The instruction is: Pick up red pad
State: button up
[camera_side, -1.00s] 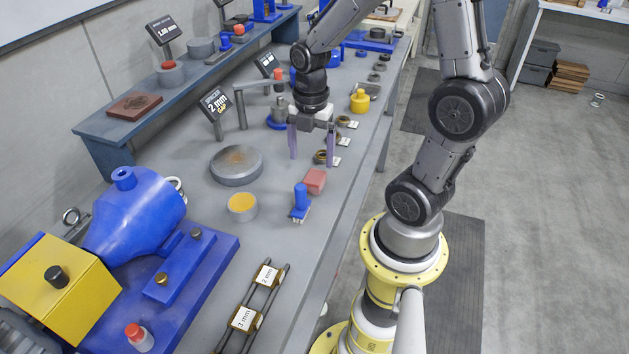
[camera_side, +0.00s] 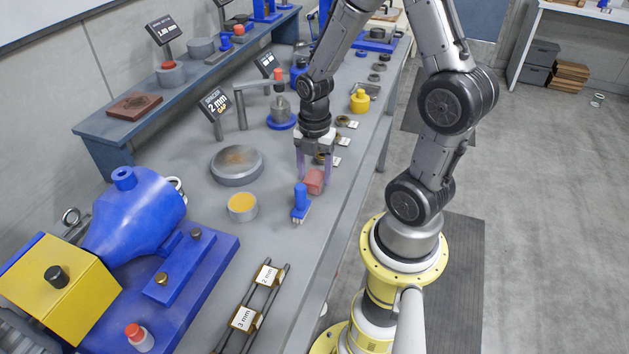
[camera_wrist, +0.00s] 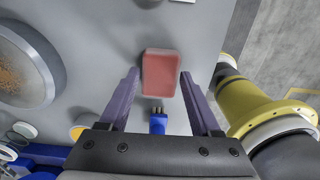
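The red pad (camera_side: 314,181) is a small pinkish-red block lying on the grey bench. In the wrist view the red pad (camera_wrist: 160,72) lies between and just ahead of the two purple fingertips. My gripper (camera_side: 315,172) is over the pad, with its fingers on either side of it. In the wrist view my gripper (camera_wrist: 159,76) is open, with a gap showing between each finger and the pad. The side view does not show clearly how near the fingertips are to the bench.
A tin with yellow contents (camera_side: 242,207) and a round grey plate (camera_side: 236,165) are to the left. Several brass parts with white tags (camera_side: 343,141) lie behind. The bench's right edge is near.

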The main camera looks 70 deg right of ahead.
aim_at(314, 176)
jog(key=c, duration=0.9)
jog(key=shift+r, duration=0.5)
notch_tip(314, 176, up, 2)
jog(key=shift+r, duration=0.1)
jog(key=s+a+r, duration=0.6)
jog(key=s+r, duration=0.3)
jog(key=s, duration=0.3)
jog(key=shift+s+a+r, duration=0.15)
jog(key=shift+s+r, duration=0.15)
jog(key=shift+r, duration=0.1)
